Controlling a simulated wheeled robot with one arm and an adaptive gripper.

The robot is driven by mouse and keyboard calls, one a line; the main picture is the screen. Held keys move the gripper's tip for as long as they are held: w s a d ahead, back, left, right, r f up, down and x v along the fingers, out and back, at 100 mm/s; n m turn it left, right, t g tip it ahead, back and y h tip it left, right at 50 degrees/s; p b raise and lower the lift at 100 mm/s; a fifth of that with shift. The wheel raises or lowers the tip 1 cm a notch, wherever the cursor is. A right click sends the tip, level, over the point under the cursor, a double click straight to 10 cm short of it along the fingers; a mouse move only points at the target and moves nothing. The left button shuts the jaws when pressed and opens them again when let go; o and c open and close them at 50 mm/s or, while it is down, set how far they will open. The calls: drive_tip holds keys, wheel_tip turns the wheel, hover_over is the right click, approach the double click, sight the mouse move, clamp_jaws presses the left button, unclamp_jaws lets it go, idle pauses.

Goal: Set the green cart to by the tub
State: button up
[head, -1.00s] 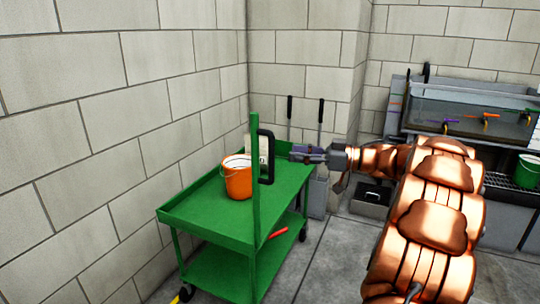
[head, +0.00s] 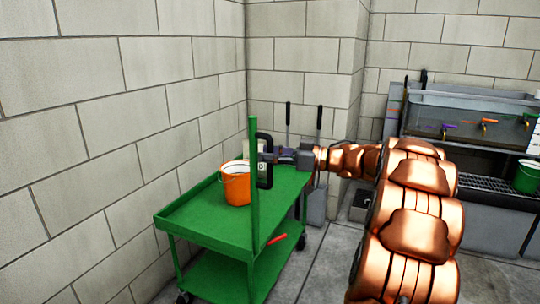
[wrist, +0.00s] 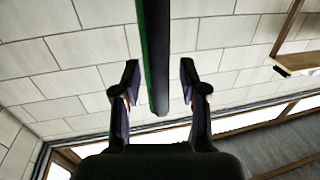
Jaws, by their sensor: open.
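The green cart (head: 215,226) stands along the left wall, with an upper tray, a lower shelf and a green upright post. A black handle (head: 265,160) is on the post. My gripper (head: 272,157) is at the handle in the head view. In the wrist view my gripper (wrist: 158,80) is open, with one finger on each side of the dark handle bar (wrist: 158,60). Gaps show between the fingers and the bar. The tub (head: 465,120) may be the grey sink-like basin at the back right; I cannot tell for certain.
An orange bucket (head: 236,184) stands on the cart's upper tray. A red-orange object (head: 277,239) shows by the lower shelf. A green bucket (head: 527,175) is at the far right. Bare floor (head: 325,265) lies right of the cart.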

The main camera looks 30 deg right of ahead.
drive_tip(key=shift+c, duration=0.3)
clamp_jaws()
idle(0.3)
